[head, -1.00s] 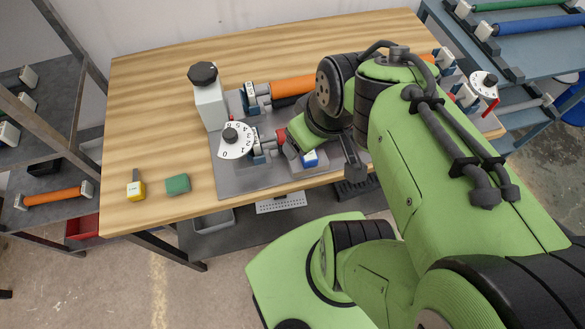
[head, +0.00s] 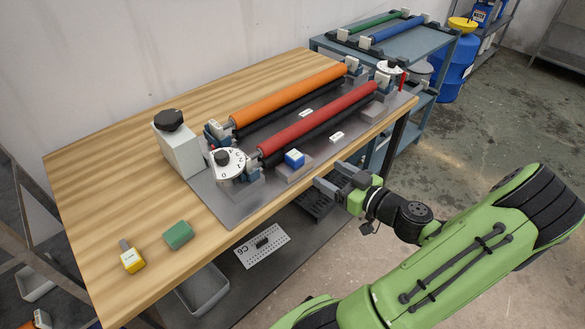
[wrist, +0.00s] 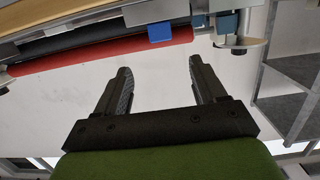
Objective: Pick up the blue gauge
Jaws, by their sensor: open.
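The blue gauge (head: 294,158) is a small blue block with a pale face. In the head view it sits on a grey block at the front edge of the metal plate, in front of the red roller (head: 318,122). In the wrist view the blue gauge (wrist: 161,33) shows above the gap between the fingers, against the red roller. My gripper (head: 327,175) is open and empty, off the table's front edge, to the right of the gauge and apart from it. Its two fingers also show in the wrist view (wrist: 160,68).
A white dial (head: 228,163) stands at the roller's left end, with an orange roller (head: 290,95) behind. A yellow tool (head: 132,259) and a green block (head: 179,235) lie at the table's left front. A blue cart (head: 425,70) stands at the back right.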

